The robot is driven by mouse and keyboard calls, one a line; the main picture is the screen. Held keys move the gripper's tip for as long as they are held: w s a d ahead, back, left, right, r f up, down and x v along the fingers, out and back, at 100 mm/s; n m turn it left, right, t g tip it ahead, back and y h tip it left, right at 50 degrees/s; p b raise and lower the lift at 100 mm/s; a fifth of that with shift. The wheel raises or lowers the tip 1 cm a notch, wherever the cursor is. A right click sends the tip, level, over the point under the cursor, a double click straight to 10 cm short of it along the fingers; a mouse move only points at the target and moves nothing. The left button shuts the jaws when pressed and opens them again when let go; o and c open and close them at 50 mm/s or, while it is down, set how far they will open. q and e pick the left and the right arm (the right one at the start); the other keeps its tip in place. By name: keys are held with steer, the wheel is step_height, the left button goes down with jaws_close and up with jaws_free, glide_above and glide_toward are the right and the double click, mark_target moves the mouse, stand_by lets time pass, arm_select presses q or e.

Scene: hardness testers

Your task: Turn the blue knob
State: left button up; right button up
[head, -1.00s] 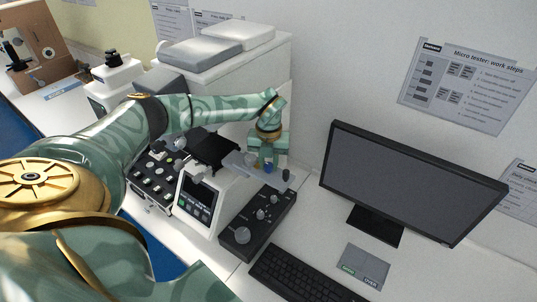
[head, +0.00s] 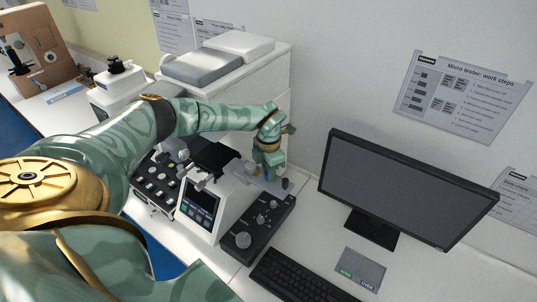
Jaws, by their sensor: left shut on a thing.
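My left gripper (head: 267,172) reaches down to the light grey stage plate (head: 276,186) of the tester, behind the black control box. It is shut at the spot where the blue knob stands, and its fingers hide the knob. A small yellow part shows just left of the fingers. My right gripper is not in view.
The black control box (head: 258,228) with several grey knobs stands in front of the gripper. The tester's screen unit (head: 199,205) is to its left. A monitor (head: 405,190), a keyboard (head: 300,277) and a grey card (head: 360,268) lie to the right. A white cabinet (head: 245,75) stands behind.

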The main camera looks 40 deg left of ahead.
arm_select(q)
steer(key=m+p, duration=0.1)
steer(key=m, duration=0.4)
steer(key=shift+r, duration=0.1)
steer(key=shift+w+m, duration=0.1)
steer(key=shift+m, duration=0.3)
steer(key=o, duration=1)
step_height(320, 180, up, 16)
steer(key=b, duration=0.1)
steer(key=shift+r+b, duration=0.15)
steer(key=shift+b, duration=0.25)
